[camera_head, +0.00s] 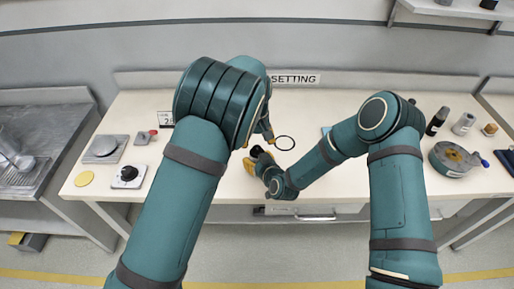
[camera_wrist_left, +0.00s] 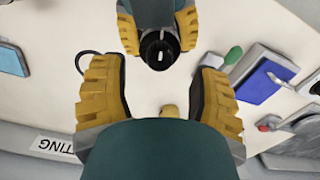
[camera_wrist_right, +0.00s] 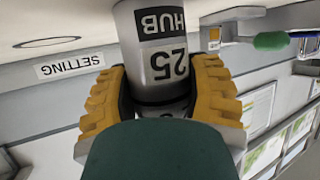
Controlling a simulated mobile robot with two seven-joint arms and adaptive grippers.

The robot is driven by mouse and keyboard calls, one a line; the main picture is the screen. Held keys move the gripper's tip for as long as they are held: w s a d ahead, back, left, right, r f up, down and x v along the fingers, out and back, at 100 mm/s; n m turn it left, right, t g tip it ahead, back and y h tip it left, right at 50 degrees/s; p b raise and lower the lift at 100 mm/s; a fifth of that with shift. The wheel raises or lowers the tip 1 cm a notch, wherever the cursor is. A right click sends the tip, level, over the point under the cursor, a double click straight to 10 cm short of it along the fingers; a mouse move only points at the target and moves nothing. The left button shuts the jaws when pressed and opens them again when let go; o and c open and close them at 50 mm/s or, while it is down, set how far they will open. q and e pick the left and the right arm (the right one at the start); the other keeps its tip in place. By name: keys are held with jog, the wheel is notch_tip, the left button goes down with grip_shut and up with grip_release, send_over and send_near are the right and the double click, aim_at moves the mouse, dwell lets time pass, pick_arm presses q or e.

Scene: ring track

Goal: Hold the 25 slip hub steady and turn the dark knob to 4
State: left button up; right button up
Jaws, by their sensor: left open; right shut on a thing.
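The silver hub (camera_wrist_right: 160,60) carries the labels HUB and 25, upside down in the right wrist view. My right gripper (camera_wrist_right: 163,85) is shut on it, one yellow finger on each side. The dark knob (camera_wrist_left: 160,48) shows at the top of the left wrist view, black with a white mark, between the right gripper's yellow fingers. In the head view the dark knob (camera_head: 257,151) is small and partly covered. My left gripper (camera_wrist_left: 163,78) is open and empty, its fingers apart, with the knob beyond their tips. I cannot read any number at the knob.
A SETTING sign (camera_head: 296,79) stands at the back. A black ring (camera_head: 285,143) lies beside the grippers. At left are a black dial on a white plate (camera_head: 127,176), a scale (camera_head: 103,149) and a yellow disc (camera_head: 84,179). A grey round container (camera_head: 455,160) and bottles stand at right.

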aim_at(257, 148)
pick_arm(q)
jog(key=shift+f, duration=1.95)
grip_shut()
